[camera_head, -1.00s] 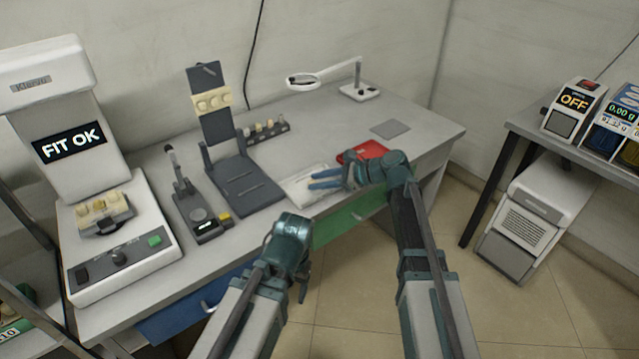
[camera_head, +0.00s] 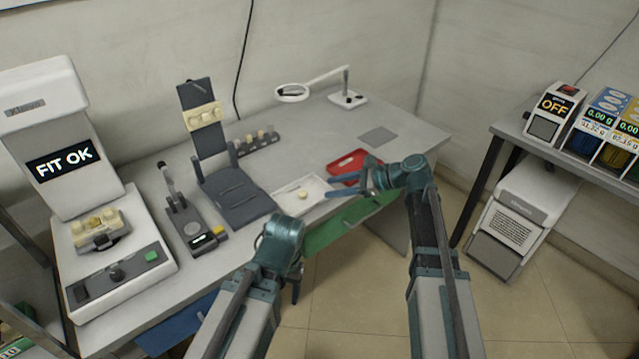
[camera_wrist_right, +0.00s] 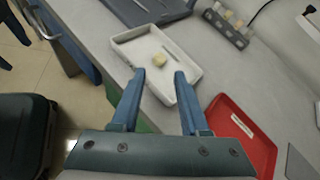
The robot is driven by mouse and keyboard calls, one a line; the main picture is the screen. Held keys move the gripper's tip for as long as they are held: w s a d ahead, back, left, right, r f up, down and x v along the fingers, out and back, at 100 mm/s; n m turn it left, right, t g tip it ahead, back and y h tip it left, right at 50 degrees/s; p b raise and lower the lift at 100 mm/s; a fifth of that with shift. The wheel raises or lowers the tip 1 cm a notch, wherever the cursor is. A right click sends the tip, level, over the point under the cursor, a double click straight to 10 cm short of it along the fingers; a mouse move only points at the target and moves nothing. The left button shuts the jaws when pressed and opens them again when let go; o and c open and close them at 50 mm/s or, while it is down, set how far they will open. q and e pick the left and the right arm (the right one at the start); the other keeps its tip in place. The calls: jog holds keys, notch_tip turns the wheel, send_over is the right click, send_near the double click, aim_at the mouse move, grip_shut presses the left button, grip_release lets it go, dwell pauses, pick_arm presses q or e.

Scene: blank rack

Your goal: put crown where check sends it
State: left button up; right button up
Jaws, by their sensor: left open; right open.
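A small cream crown (camera_wrist_right: 159,61) lies in the white tray (camera_wrist_right: 128,35); in the head view the crown (camera_head: 303,195) is in the same white tray (camera_head: 283,202). A red tray (camera_head: 347,161) is beside it, also in the right wrist view (camera_wrist_right: 262,140). My right gripper (camera_head: 364,182) is open and empty by the near edge of the white tray; its fingers (camera_wrist_right: 160,78) point toward the crown. My left gripper (camera_head: 290,285) hangs in front of the desk, its fingers mostly hidden.
A dental model (camera_head: 96,228) sits on the check machine. A grey stand (camera_head: 238,195), a small gauge (camera_head: 192,228), a peg rack (camera_head: 258,143) and a magnifier lamp (camera_head: 293,92) occupy the desk. A grey mat (camera_head: 379,137) is bare.

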jog(key=s+a+f+n+g+h, duration=0.1)
jog(key=s+f+n+h, duration=0.2)
jog(key=s+n, duration=0.4)
jog(key=s+a+f+n+g+h, duration=0.1)
jog(key=s+f+n+g+h, duration=0.1)
jog(key=s+n+h, duration=0.3)
jog(key=s+f+n+g+h+p, duration=0.1)
jog(key=s+f+n+h, duration=0.4)
jog(key=s+n, duration=0.5)
jog(key=shift+s+a+n+g, duration=0.4)
jog(key=shift+s, duration=0.5)
notch_tip(320, 180, up, 11)
jog(key=p, duration=1.1)
